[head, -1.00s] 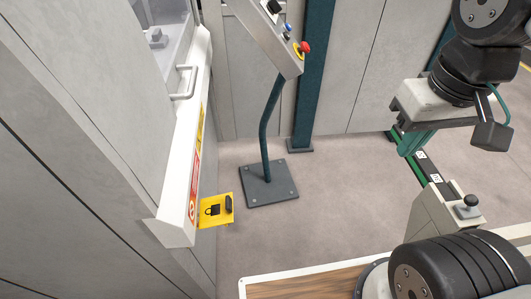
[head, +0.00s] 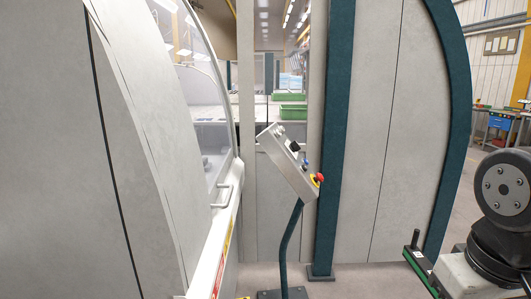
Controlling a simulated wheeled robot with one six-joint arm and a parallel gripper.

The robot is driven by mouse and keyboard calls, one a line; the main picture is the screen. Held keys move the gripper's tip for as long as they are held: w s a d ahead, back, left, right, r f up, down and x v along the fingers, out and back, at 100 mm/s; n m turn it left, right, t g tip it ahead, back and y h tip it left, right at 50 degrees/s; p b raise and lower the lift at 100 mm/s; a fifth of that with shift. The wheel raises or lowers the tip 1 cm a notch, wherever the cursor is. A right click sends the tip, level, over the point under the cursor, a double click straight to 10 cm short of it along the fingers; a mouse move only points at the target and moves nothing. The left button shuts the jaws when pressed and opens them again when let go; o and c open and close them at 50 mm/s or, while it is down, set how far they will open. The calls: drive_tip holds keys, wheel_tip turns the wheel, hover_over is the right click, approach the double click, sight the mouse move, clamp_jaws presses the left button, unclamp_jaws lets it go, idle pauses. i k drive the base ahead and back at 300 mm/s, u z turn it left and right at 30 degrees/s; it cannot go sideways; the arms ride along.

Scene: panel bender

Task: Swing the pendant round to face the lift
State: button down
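The pendant (head: 284,160) is a tilted light-grey control box near the middle of the head view. It carries a red mushroom button on a yellow collar, a blue button and dark knobs along its upper right side, which faces right. It stands on a bent teal post (head: 289,243) whose base is cut by the bottom edge. I cannot identify the lift in this view.
A grey machine panel with a white-framed window and handle (head: 222,193) stands close left of the pendant. A teal upright (head: 334,135) and grey panels stand right behind it. Green bins (head: 293,111) show through the gap behind. A workbench (head: 500,122) is far right.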

sight(273, 139)
drive_tip(key=u, duration=0.5)
drive_tip(key=i, duration=1)
drive_tip(key=z, duration=0.2)
